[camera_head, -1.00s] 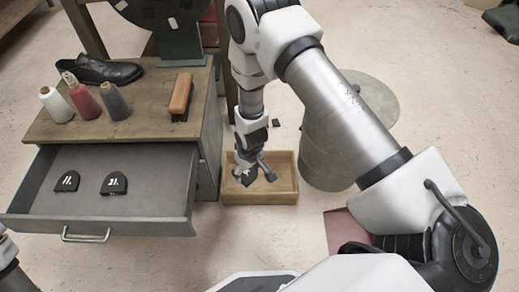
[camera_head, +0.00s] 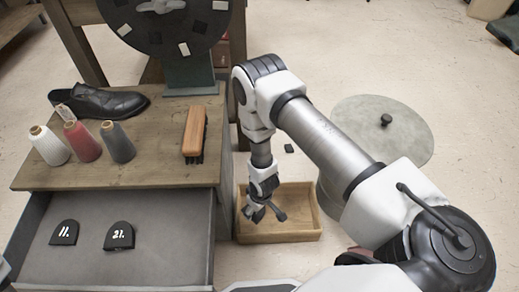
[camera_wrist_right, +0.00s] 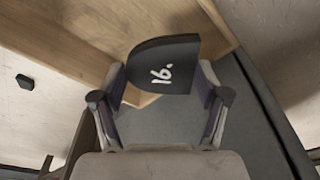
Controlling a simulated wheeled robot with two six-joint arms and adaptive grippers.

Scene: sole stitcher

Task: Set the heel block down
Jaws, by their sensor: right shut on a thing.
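The heel block (camera_wrist_right: 165,68) is dark, with a rounded end and a white "16." on its face. In the right wrist view it sits between the two fingers of my right gripper (camera_wrist_right: 160,95), which is shut on it. In the head view my right gripper (camera_head: 263,212) points down at the left part of a shallow wooden tray (camera_head: 300,236) on the floor; the block is hard to make out there. I cannot tell whether the block touches the tray. My left gripper is out of view.
Two heel blocks marked "11." (camera_head: 65,232) and "21." (camera_head: 119,236) lie in the open drawer (camera_head: 165,262). Thread cones (camera_head: 83,142), a black shoe (camera_head: 100,101) and a brush (camera_head: 194,133) are on the bench. A lidded bin (camera_head: 410,138) stands right. A small dark piece (camera_head: 289,148) lies behind the tray.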

